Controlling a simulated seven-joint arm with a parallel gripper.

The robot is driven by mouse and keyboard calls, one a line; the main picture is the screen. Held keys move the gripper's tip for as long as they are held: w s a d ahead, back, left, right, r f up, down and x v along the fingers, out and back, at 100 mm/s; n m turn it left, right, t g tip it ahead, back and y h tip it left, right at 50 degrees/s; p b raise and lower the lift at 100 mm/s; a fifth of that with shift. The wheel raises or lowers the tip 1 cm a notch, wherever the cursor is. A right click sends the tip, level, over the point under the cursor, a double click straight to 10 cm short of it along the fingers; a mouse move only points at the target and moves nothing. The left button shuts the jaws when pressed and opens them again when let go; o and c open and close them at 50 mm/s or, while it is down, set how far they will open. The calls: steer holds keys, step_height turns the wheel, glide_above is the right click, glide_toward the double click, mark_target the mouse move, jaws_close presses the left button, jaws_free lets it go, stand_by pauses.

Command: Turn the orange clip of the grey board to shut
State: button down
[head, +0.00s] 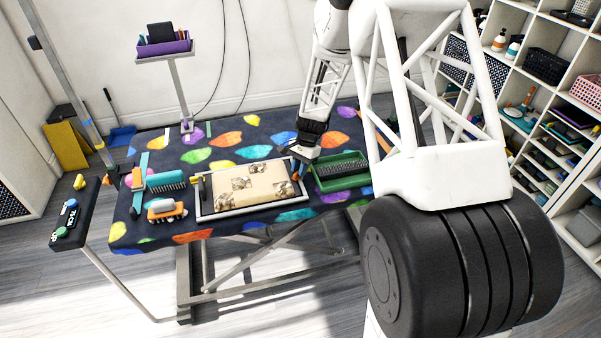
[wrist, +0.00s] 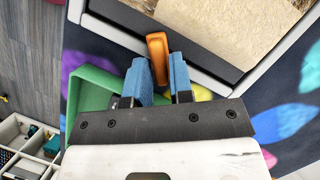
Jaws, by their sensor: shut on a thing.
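The grey board (head: 238,212) lies on the patterned table, with a sheet of brown pictures on it. In the wrist view its pale rim and dark inner strip (wrist: 115,14) cross the top. The orange clip (wrist: 157,47) sits at the board's edge, its far end reaching over the rim toward the dark strip. My gripper (wrist: 159,68) has its two blue fingers on either side of the clip's near part and is shut on it. In the head view my gripper (head: 300,171) is at the board's right edge; the clip is mostly hidden there.
A green tray (head: 343,185) stands close to the right of my gripper; its corner (wrist: 92,92) is beside the left finger in the wrist view. Brushes (head: 166,209) lie left of the board. A purple caddy (head: 164,47) stands on a post behind.

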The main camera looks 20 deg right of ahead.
steer(key=shift+m, duration=0.4)
steer(key=shift+m+t+y, duration=0.3)
steer(key=shift+m+t, duration=0.2)
steer(key=shift+m, duration=0.9)
steer(key=shift+m+t, duration=0.5)
steer(key=shift+m, duration=0.9)
steer(key=c, duration=1.1)
jaws_free()
steer(key=shift+o, duration=0.2)
steer(key=shift+r, duration=0.15)
